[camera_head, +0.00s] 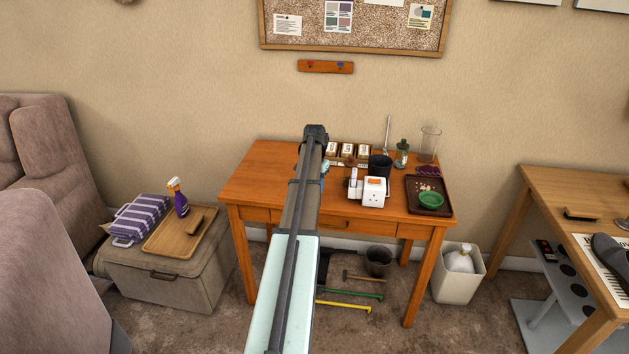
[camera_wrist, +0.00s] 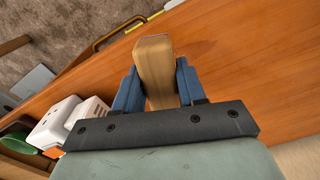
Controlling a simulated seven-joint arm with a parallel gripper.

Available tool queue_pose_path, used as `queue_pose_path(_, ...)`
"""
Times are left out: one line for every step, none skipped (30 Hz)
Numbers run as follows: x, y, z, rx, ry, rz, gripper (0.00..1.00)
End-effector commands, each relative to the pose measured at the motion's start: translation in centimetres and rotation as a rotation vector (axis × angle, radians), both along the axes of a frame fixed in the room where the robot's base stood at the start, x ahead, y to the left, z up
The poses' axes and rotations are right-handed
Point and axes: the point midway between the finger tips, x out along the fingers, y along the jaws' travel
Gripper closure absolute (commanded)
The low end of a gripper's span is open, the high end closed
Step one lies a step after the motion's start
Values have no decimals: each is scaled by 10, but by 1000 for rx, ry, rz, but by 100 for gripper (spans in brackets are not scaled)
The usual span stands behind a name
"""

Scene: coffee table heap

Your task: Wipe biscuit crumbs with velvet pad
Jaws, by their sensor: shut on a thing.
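My gripper (camera_wrist: 157,85) shows its two blue fingers in the wrist view, shut on a tan, wood-coloured block (camera_wrist: 154,58). Its underside is hidden, so I cannot tell whether it is the velvet pad. The block is over the orange-brown table (camera_wrist: 235,50); I cannot tell whether it touches. In the head view my arm hides most of the gripper and the block. Pale bits that look like biscuit crumbs (camera_head: 426,186) lie on a dark tray (camera_head: 443,209) at the table's right, beside a green bowl (camera_head: 430,199).
A white box-like device (camera_head: 374,192), a black cup (camera_head: 380,165), small boxes (camera_head: 347,152) and a tall glass (camera_head: 430,143) stand right of my arm. A purple item (camera_head: 428,170) lies behind the tray. The table's left part (camera_head: 258,177) is clear.

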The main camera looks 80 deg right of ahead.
Motion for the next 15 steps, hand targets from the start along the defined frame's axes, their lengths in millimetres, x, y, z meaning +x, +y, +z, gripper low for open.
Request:
queue_pose_path(0,0,-5,1,0,0,88)
queue_pose_path(0,0,-7,1,0,0,88)
queue_pose_path(0,0,-11,1,0,0,88)
queue_pose_path(0,0,-14,0,0,0,88)
queue_pose_path(0,0,-16,0,0,0,88)
queue_pose_path(0,0,-20,0,0,0,88)
queue_pose_path(0,0,-23,0,0,0,88)
queue_pose_path(0,0,-26,1,0,0,88)
queue_pose_path(0,0,-29,1,0,0,88)
queue_pose_path(0,0,-32,1,0,0,88)
queue_pose_path(0,0,-36,1,1,0,88)
queue_pose_path(0,0,-43,1,0,0,88)
queue_pose_path(0,-3,-47,0,0,0,88)
queue_pose_path(0,-8,-42,-1,-1,0,92)
queue_pose_path(0,-12,-43,-1,0,0,93)
